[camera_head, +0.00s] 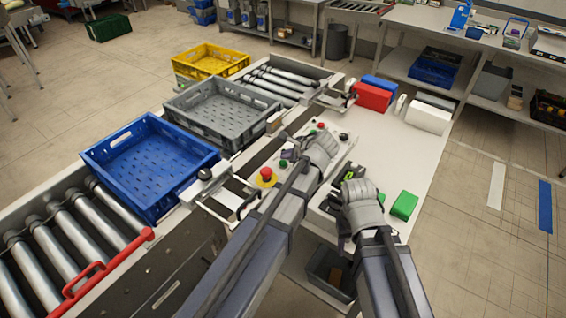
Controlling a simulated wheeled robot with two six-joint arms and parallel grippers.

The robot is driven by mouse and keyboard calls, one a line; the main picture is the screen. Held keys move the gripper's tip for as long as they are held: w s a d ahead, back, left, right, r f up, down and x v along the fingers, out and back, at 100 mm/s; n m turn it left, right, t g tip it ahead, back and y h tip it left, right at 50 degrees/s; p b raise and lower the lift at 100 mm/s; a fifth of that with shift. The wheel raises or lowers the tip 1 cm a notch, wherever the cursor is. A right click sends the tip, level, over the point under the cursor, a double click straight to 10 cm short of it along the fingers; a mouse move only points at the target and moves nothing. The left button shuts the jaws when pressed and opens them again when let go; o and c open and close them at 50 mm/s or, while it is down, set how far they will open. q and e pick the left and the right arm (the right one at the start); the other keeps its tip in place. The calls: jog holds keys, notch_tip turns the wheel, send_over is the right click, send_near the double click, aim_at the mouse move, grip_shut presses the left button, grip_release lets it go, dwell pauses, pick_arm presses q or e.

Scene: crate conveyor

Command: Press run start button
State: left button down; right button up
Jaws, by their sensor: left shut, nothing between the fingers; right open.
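A control strip (228,196) runs along the near side of the conveyor. On it are a red mushroom button on a yellow base (266,175), a small green button (283,163), a small red button (321,125) and a black knob (344,136). No label is readable, so I cannot tell which one is the run start button. My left gripper (289,147) is shut and empty, over the strip close to the green button; contact cannot be made out. My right gripper (337,193) is open over the white worktop, right of the strip.
Blue (213,162), grey (277,119) and yellow (246,64) crates stand along the roller conveyor (62,245). A green block (404,205) lies beside my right gripper. Red (373,97), blue (380,83) and white (428,117) boxes sit on the worktop's far end.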

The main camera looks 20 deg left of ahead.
pick_arm(q)
jog(key=shift+f, duration=0.15)
pick_arm(e)
jog(key=shift+f, duration=0.1)
pick_arm(q)
jog(key=shift+f+b, duration=0.3)
jog(key=shift+b, duration=0.1)
pick_arm(e)
jog(key=shift+f, duration=0.3)
pick_arm(q)
jog(key=shift+f, duration=0.1)
pick_arm(e)
jog(key=shift+f, duration=0.15)
